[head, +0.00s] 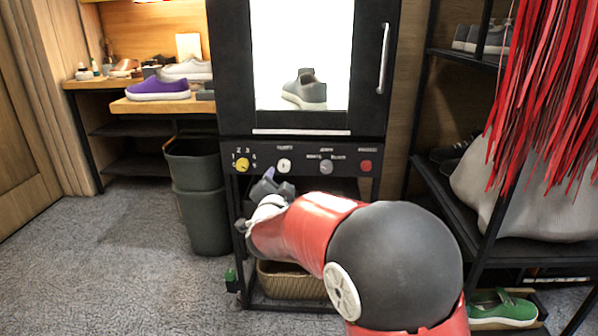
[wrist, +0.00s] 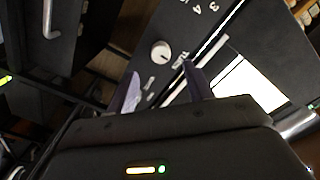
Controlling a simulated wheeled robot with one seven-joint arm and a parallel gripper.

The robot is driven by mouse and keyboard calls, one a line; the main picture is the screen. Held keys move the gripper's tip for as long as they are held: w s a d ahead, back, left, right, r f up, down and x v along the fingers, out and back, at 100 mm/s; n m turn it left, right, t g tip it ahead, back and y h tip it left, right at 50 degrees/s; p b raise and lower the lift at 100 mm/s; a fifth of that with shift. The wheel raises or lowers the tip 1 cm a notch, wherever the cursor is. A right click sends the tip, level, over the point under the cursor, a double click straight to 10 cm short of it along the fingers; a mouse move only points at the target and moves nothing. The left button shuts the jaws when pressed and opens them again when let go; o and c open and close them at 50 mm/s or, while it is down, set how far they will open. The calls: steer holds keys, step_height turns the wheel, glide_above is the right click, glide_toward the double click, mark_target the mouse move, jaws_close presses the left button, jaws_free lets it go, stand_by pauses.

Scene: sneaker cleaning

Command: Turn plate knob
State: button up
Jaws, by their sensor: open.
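The black cabinet's control panel (head: 305,155) carries a yellow knob (head: 242,164), a white knob (head: 284,165), a grey knob (head: 326,167) and a red knob (head: 366,166). Their labels are too small to tell which is the plate knob. My gripper (head: 268,182) is just below the panel, under and slightly left of the white knob. In the wrist view a pale round knob (wrist: 161,51) lies ahead, beyond my gripper (wrist: 165,88), whose fingers are spread and empty. The gripper appears apart from the knob. My arm hides part of the space under the panel.
Above the panel, a grey sneaker (head: 305,90) stands inside the lit cabinet behind its glass door. A wicker basket (head: 290,280) is below. Dark bins (head: 205,215) stand left, and a shoe rack (head: 455,205) with hanging red strips (head: 550,80) stands right.

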mark_target(284, 169)
steer(key=w, duration=0.7)
steer(key=shift+w+d+p, duration=0.1)
steer(key=shift+w+p, duration=0.2)
steer(key=shift+w, duration=0.05)
steer(key=shift+c, duration=0.4)
steer(key=c, duration=0.9)
steer(key=shift+n, duration=0.3)
steer(key=n+p, duration=0.1)
steer(key=n, duration=0.1)
steer(key=shift+r+n+p, duration=0.1)
steer(key=shift+n+p, duration=0.2)
steer(key=shift+n, duration=0.1)
steer(key=n+p, duration=0.1)
steer(key=n, duration=0.2)
steer(key=shift+n+p, duration=0.3)
steer(key=shift+n, duration=0.1)
steer(key=n+p, duration=0.2)
steer(key=n, duration=0.3)
steer(key=shift+d+n+p, duration=0.1)
steer(key=shift+n+p, duration=0.2)
steer(key=shift+n, duration=0.1)
